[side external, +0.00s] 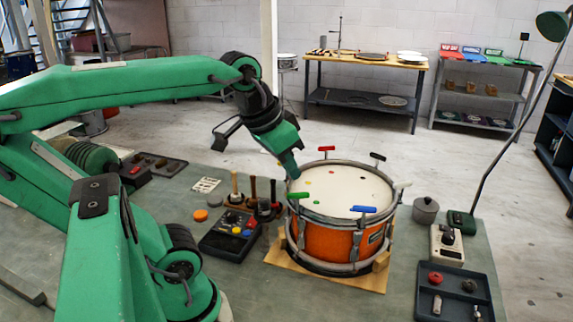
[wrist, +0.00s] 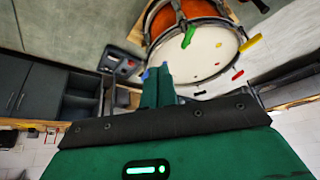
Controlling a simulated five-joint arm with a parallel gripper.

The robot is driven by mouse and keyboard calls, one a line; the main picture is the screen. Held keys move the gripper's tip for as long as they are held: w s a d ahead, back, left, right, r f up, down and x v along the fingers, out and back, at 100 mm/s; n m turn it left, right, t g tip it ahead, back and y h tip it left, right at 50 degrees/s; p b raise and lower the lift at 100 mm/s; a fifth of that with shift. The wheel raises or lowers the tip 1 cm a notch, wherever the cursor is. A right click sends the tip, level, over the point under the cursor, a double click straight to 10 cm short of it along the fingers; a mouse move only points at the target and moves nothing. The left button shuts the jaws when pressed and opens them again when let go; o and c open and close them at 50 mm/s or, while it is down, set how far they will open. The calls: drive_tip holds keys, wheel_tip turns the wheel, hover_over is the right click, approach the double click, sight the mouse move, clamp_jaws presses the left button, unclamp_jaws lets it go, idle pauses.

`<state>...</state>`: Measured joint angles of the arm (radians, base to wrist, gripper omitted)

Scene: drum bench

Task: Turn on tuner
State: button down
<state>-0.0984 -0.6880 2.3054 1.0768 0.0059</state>
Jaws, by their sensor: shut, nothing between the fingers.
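A pale box with a dark round knob (side external: 446,242) stands on the bench right of the drum. It may be the tuner, but I cannot read a label or tell if it is on. The orange drum (side external: 325,243) with a white head stands on a wooden base. My gripper (side external: 294,174) is shut and empty, pointing down at the drum's left rim, well left of the pale box. I cannot tell whether it touches the rim. In the wrist view my gripper's fingers (wrist: 158,72) are together, with the drum (wrist: 205,55) beyond them.
Coloured keys, such as a green one (side external: 299,195) and a blue one (side external: 362,209), stick out around the drum rim. A dark tray (side external: 421,307) with small parts, a grey pot (side external: 425,211) and a lamp (side external: 495,148) stand right. Mallets (side external: 253,190) stand left.

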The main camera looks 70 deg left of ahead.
drive_tip(key=w+a+n+g+y, duration=0.15)
drive_tip(key=a+n, duration=0.25)
drive_tip(key=a, duration=0.7)
drive_tip(key=n+g+h, duration=0.1)
drive_tip(key=n+g, duration=0.2)
drive_tip(key=n, duration=0.1)
hover_over(253, 222)
wheel_tip(253, 222, down, 12)
drive_tip(key=shift+s, duration=0.2)
drive_tip(key=shift+f, duration=0.15)
drive_tip(key=shift+w+a+f, duration=0.2)
drive_tip(key=shift+f, duration=2.05)
drive_tip(key=shift+w+a+f, duration=0.15)
drive_tip(key=shift+w+f, duration=0.05)
drive_tip(key=shift+f, duration=2.05)
drive_tip(key=shift+w+a+f, duration=0.2)
drive_tip(key=shift+f, duration=2.05)
